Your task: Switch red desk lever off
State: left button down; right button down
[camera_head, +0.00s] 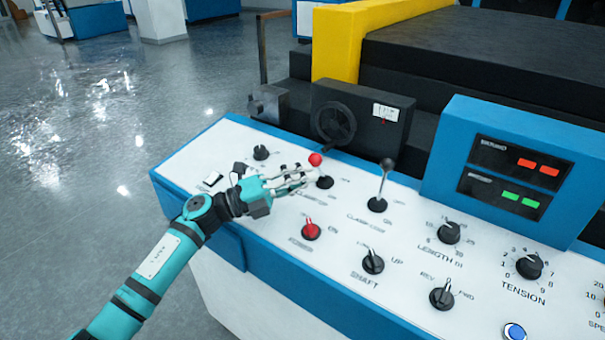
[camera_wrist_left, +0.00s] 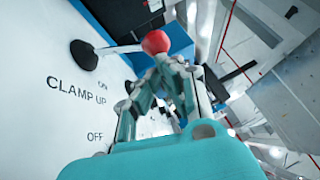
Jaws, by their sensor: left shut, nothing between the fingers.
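The red desk lever has a red ball (camera_head: 315,159) on a stick above a black round base (camera_head: 325,182) on the white panel. My left gripper (camera_head: 308,176) is shut and empty, close beside the lever just below the ball. In the left wrist view the red ball (camera_wrist_left: 155,42) shows just beyond the fingertips of the left gripper (camera_wrist_left: 168,64). The panel there reads CLAMP UP, with ON and OFF marks. My right gripper is not in view.
A black-knobbed lever (camera_head: 387,165) stands to the right. A red power knob (camera_head: 311,231) and a black shaft knob (camera_head: 373,262) are nearer the front. A black handwheel (camera_head: 334,123) is behind the lever. A blue display box (camera_head: 520,170) rises at right.

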aim_at(314, 157)
pick_arm(q)
jog(key=shift+w+d+r+n+g+y+p, duration=0.2)
jog(key=shift+w+d+r+n+y+p, duration=0.3)
jog(key=shift+p, duration=1.8)
jog(key=shift+w+d+r+n+g+y+p, duration=0.25)
jog(key=shift+w+r+n+y+p, duration=0.45)
jog(key=shift+p, duration=1.65)
jog(key=shift+w+d+r+n+g+y+p, duration=0.25)
jog(key=shift+r+y+p, duration=0.65)
jog(key=shift+p, duration=1.4)
jog(key=shift+w+d+n+y+p, duration=0.3)
jog(key=shift+w+d+n+p, duration=0.1)
jog(key=shift+w+p, duration=0.1)
jog(key=shift+w+d+f, duration=0.1)
jog(key=shift+d+f, duration=0.05)
jog(key=shift+w+d, duration=0.2)
jog(key=shift+w, duration=0.1)
